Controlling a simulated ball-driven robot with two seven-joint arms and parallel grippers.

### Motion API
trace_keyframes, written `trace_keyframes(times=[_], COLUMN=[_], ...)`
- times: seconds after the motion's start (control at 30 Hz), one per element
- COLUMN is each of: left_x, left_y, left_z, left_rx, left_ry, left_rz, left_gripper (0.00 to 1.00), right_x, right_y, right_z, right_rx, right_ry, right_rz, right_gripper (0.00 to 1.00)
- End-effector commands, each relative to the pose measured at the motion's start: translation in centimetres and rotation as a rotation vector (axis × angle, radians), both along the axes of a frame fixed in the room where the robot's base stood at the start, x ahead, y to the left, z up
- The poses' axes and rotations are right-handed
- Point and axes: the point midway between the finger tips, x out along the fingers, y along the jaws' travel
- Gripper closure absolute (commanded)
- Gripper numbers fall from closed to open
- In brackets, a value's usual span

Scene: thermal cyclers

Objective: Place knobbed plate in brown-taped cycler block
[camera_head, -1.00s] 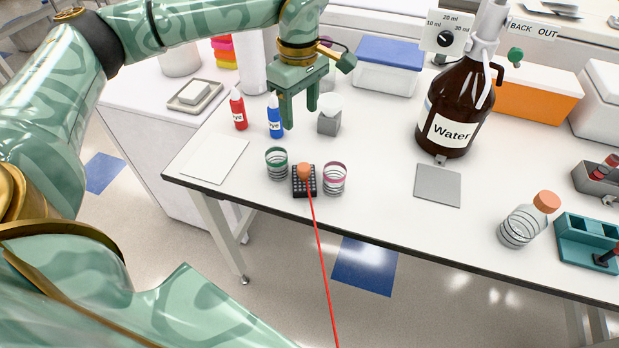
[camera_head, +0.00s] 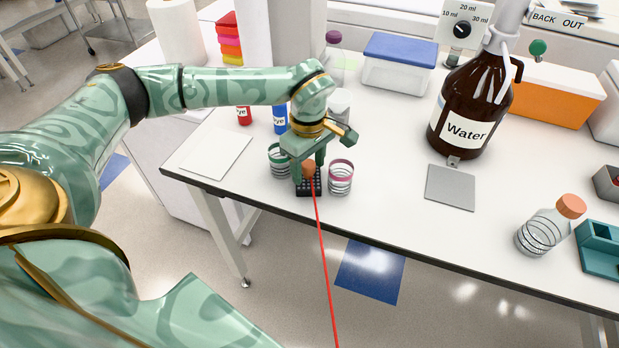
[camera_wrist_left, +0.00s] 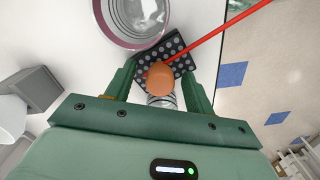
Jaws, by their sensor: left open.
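The knobbed plate (camera_head: 311,189) is a small dark plate with pale-dotted wells and an orange knob (camera_head: 308,170). It sits near the table's front edge, between two ringed glass vessels. My left gripper (camera_head: 309,173) is over it, with its fingers pointing down. In the left wrist view my left gripper (camera_wrist_left: 160,72) is open, with one finger on each side of the orange knob (camera_wrist_left: 159,80). The dotted plate (camera_wrist_left: 174,52) shows beyond it. I cannot tell whether the fingers touch the knob. No brown-taped cycler block is recognisable. My right gripper is out of view.
A green-rimmed vessel (camera_head: 279,162) and a pink-rimmed vessel (camera_head: 341,178) stand close on either side. A white sheet (camera_head: 215,155) lies left, a grey pad (camera_head: 450,187) right. The brown Water bottle (camera_head: 465,120) stands behind. A thin red line (camera_head: 325,270) runs from the plate toward me.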

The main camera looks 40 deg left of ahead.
Motion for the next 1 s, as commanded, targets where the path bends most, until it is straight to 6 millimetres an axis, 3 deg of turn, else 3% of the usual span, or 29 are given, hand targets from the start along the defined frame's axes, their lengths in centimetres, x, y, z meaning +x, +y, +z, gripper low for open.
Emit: trace_keyframes(times=[0.27,0.4,0.47,0.77,1.0], left_x=[0.0,0.0,0.0,0.0,0.1], left_y=[0.0,0.0,0.0,0.0,0.0], left_z=[-0.4,-0.4,-0.4,-0.2,2.4], left_rx=[0.0,0.0,0.0,0.0,0.0], left_ry=[-0.001,-0.001,-0.001,-0.002,-0.006], left_rz=[0.0,0.0,0.0,0.0,0.0], left_gripper=[0.46,0.85,0.99,1.0,1.0], right_x=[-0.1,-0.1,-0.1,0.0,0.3], right_y=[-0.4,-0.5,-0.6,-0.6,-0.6], right_z=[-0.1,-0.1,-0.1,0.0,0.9], right_rx=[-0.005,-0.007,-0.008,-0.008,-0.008], right_ry=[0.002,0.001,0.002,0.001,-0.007], right_rz=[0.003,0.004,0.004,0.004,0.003], right_gripper=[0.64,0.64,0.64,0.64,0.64])
